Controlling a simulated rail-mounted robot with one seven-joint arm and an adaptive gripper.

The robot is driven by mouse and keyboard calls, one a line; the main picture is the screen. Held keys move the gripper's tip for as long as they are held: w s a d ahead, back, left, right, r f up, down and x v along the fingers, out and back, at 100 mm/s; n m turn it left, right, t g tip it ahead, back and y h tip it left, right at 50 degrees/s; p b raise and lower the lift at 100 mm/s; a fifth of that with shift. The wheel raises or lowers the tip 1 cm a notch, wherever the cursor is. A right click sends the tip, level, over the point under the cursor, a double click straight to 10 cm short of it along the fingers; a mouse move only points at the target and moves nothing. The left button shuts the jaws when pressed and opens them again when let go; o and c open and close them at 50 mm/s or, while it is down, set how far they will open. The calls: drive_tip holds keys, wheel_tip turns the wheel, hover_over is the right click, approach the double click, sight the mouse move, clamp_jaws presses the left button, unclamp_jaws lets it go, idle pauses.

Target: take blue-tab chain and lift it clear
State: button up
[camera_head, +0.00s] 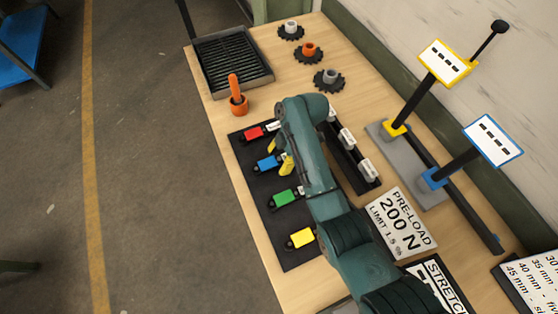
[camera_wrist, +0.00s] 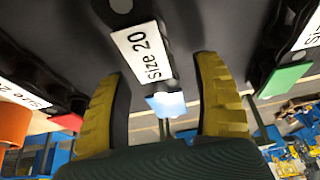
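The blue-tab chain lies on a black mat (camera_head: 290,247) in the head view, its blue tab (camera_head: 266,163) second from the back in a row of tabs. In the wrist view the tab (camera_wrist: 167,104) and a white "Size 20" label (camera_wrist: 143,52) show along the chain. My gripper (camera_head: 281,156) is over this chain, its yellow fingers apart. In the wrist view the fingers of my gripper (camera_wrist: 160,70) stand on either side of the label and tab, with gaps on both sides. My arm hides part of the chain in the head view.
A red-tab chain (camera_head: 255,134) and a green-tab chain (camera_head: 284,197) lie either side; a yellow-tab chain (camera_head: 301,238) lies nearer. An orange upright piece (camera_head: 238,98), a slatted tray (camera_head: 232,62) and sprockets (camera_head: 309,51) stand farther back. Two posted stands (camera_head: 408,105) are at right.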

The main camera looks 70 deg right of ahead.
clamp_jaws()
drive_tip(key=shift+r, duration=0.1)
wheel_tip(320, 180, up, 10)
drive_tip(key=p, duration=0.3)
idle(0.4)
wheel_tip(320, 180, up, 10)
drive_tip(key=p, duration=1.1)
hover_over(279, 159)
drive_tip(key=shift+b, duration=0.35)
drive_tip(key=shift+a, duration=0.1)
